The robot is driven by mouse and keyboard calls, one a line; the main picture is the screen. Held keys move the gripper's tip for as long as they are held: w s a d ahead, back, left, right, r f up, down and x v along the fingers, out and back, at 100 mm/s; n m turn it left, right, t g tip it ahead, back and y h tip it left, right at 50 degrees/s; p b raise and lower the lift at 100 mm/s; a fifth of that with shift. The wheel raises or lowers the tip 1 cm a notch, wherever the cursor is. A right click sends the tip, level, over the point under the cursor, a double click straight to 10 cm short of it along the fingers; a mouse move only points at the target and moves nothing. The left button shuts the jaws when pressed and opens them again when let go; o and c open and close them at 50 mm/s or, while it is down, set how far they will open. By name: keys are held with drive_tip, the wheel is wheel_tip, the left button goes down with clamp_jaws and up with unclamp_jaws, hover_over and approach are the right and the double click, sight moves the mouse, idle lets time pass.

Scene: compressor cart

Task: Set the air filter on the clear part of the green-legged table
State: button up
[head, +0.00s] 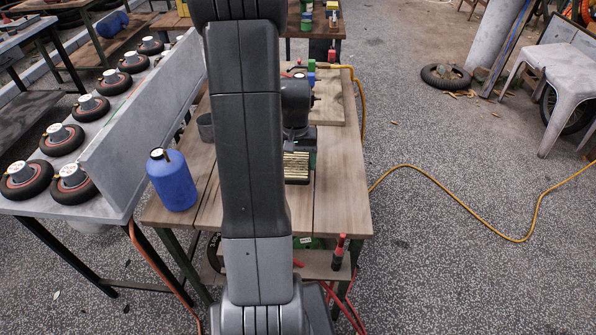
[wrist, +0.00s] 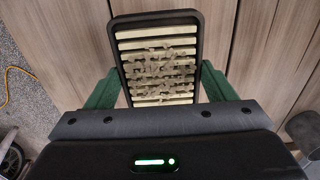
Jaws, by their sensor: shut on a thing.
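The air filter (wrist: 158,62) has a black frame and cream pleats with grey dirt on them. In the wrist view it sits between the green fingers of my gripper (wrist: 157,82), which is shut on it. Its pleats also show in the head view (head: 297,167), just in front of my wrist. It is over the wooden top of the green-legged table (head: 341,200); I cannot tell whether it touches the planks. My arm hides the middle of this table in the head view.
A blue canister (head: 172,182) stands at the table's left front, with a grey cup (head: 206,128) behind it. A board (head: 338,90) lies at the back. A yellow hose (head: 430,172) runs along the floor at right. Bare planks show at the right front.

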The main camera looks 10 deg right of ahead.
sight(295, 164)
drive_tip(key=shift+f, duration=1.85)
drive_tip(key=shift+f, duration=0.25)
drive_tip(key=o, duration=1.1)
drive_tip(key=shift+r, duration=0.1)
wheel_tip(295, 164, up, 12)
drive_tip(key=shift+r, duration=0.15)
